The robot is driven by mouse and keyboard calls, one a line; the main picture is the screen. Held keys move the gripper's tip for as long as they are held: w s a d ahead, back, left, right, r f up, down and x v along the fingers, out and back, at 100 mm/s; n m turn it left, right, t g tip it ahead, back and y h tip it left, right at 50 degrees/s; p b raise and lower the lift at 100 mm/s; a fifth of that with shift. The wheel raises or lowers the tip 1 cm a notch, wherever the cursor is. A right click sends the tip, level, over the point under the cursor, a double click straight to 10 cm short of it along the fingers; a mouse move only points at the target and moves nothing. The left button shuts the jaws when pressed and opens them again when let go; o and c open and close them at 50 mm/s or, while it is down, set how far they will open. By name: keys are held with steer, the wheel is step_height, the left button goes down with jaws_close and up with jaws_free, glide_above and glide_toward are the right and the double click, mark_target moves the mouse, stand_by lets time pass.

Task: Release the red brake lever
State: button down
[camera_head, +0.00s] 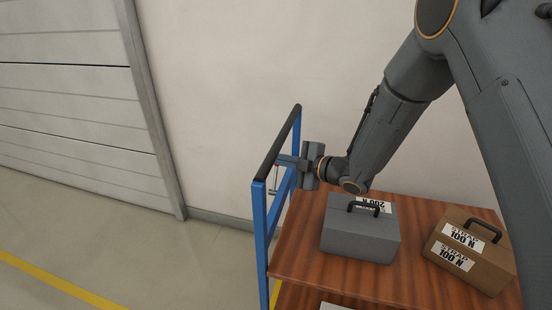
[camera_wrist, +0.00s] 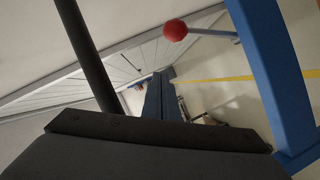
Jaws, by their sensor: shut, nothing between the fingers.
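The red brake lever shows in the wrist view as a round red knob (camera_wrist: 175,30) on a thin grey rod that runs right to the cart's blue frame. My gripper (camera_head: 281,159) is at the cart's handle end, among the blue frame bars. It is shut and empty. In the wrist view its closed fingers (camera_wrist: 158,90) point away from the camera, below and left of the knob in the picture, apart from it.
The cart has a blue frame (camera_head: 260,225), a black handle bar (camera_head: 278,143) and a wooden shelf (camera_head: 300,263). A grey box (camera_head: 360,240) and a brown box (camera_head: 470,250) stand on the shelf. A wall is behind; floor left of the cart is clear.

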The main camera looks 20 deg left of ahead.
steer(key=b+v, duration=0.1)
steer(key=v, duration=0.8)
steer(key=shift+w, duration=0.25)
steer(key=shift+f, duration=0.15)
steer(key=w+d+m+t+h, duration=0.2)
steer(key=w+d+m+h, duration=0.15)
steer(key=d, duration=0.35)
steer(key=w+d+m+t+h, duration=0.3)
steer(key=d+m, duration=0.1)
steer(key=d, duration=0.2)
steer(key=s+d+m+h, duration=0.2)
steer(key=d+m+h, duration=0.15)
steer(key=d, duration=0.45)
steer(key=s+d+m+h, duration=0.25)
steer(key=d+m, duration=0.25)
steer(key=d, duration=0.4)
steer(key=s+d+m+g, duration=0.2)
steer(key=s+d+m, duration=0.1)
steer(key=s, duration=0.4)
steer(key=s+d+m+g+h, duration=0.1)
steer(key=s+d+m+g, duration=0.2)
steer(key=s, duration=0.5)
steer(key=s+d+m+g+h+p, duration=0.1)
steer(key=s+d+m+g, duration=0.2)
steer(key=s+m, duration=0.3)
steer(key=shift+s+d, duration=0.75)
steer(key=shift+s, duration=0.35)
